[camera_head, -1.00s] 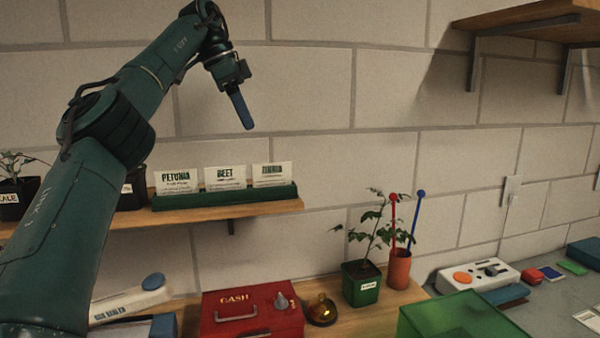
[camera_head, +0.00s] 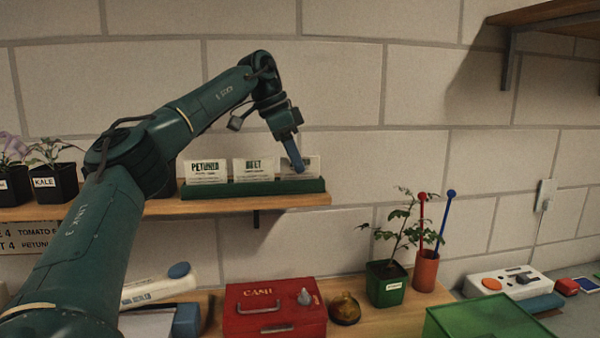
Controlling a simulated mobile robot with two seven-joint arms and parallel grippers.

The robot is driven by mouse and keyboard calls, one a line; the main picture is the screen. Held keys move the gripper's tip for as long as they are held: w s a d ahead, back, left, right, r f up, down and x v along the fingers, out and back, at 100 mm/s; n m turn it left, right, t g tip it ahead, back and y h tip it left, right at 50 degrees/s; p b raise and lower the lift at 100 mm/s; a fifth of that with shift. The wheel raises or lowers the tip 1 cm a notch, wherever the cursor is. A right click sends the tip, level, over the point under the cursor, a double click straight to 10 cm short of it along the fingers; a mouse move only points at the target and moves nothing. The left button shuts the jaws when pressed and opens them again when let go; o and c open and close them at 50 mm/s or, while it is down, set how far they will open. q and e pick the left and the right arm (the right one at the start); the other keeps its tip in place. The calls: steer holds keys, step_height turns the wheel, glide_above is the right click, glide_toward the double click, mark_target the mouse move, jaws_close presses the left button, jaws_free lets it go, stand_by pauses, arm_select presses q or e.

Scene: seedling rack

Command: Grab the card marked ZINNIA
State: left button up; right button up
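Three white cards stand in a green card holder (camera_head: 220,191) on the wooden wall shelf. The left one reads PETUNIA (camera_head: 206,170) and the middle one BEET (camera_head: 253,169). The right-hand card (camera_head: 312,167) is the ZINNIA card as best I can read it from the earlier view; its lettering is now mostly hidden behind my gripper. My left gripper (camera_head: 297,164) points down in front of this card, its blue fingers overlapping it. The fingers line up in this view, so I cannot tell whether they are open, shut or touching the card. My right gripper is out of view.
Potted plants, one labelled KALE (camera_head: 56,182), stand at the shelf's left. Below are a red cash box (camera_head: 272,322), a brass bell-like object (camera_head: 344,310), a green-potted seedling (camera_head: 385,285), an orange cup with sticks (camera_head: 426,270) and a green bin (camera_head: 490,318). Another shelf (camera_head: 560,15) is upper right.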

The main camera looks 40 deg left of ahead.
arm_select(q)
steer(key=shift+w+d+f, duration=0.2)
steer(key=shift+f, duration=0.4)
steer(key=shift+c, duration=0.6)
jaws_close()
